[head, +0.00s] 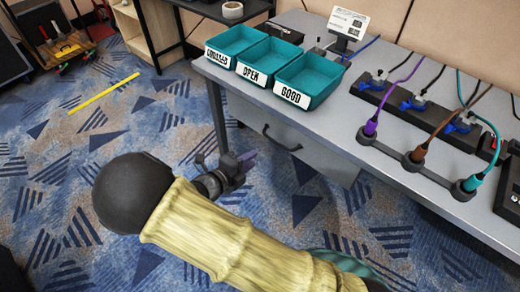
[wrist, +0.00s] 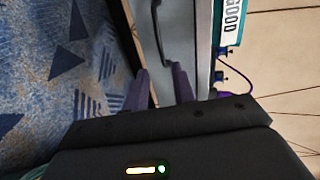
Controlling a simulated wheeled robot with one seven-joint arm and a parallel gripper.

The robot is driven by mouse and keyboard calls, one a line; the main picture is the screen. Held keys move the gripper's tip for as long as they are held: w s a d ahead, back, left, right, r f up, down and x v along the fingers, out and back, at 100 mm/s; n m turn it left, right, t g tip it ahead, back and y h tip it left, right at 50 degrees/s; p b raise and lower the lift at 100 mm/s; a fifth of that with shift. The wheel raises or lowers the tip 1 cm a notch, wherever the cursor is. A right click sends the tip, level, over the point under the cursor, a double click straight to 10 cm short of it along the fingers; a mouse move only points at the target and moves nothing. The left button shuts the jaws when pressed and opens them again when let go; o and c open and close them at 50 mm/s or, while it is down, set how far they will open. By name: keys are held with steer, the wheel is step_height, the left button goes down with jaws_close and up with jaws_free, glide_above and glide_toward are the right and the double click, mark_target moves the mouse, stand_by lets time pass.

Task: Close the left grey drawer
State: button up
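The grey drawer (head: 315,160) is under the front edge of the grey table (head: 350,135), with a dark bar handle (head: 283,139) on its front. I cannot tell clearly how far it stands out. In the wrist view the drawer front (wrist: 146,40) and its handle (wrist: 158,35) lie just beyond my fingertips. My gripper (head: 245,162) is in front of the drawer, left of and below the handle in the head view. In the wrist view its two purple fingers (wrist: 161,75) are apart, with nothing seen held between them.
Three teal bins (head: 310,75), labelled, stand on the table's left part. Purple, brown and teal cables with connectors (head: 420,150) are to the right. The patterned carpet (head: 60,150) is mostly clear, with a yellow strip (head: 103,93).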

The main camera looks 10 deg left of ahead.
steer(key=v, duration=0.2)
steer(key=shift+s+a+r, duration=0.1)
steer(key=shift+s+a, duration=0.1)
steer(key=shift+s, duration=0.1)
steer(key=s+d+r+m+g+y, duration=0.1)
steer(key=s+d+m+g, duration=0.2)
steer(key=d+m+g, duration=1.2)
steer(key=s+d+r+m+t+y, duration=0.2)
steer(key=d+r+m+t+y, duration=0.3)
steer(key=m, duration=1.1)
steer(key=s+d+r+m+y, duration=0.2)
steer(key=d+r+m, duration=0.3)
steer(key=m, duration=1.2)
step_height(320, 180, up, 26)
steer(key=d+p, duration=0.1)
steer(key=p, duration=2.7)
steer(key=shift+d, duration=0.2)
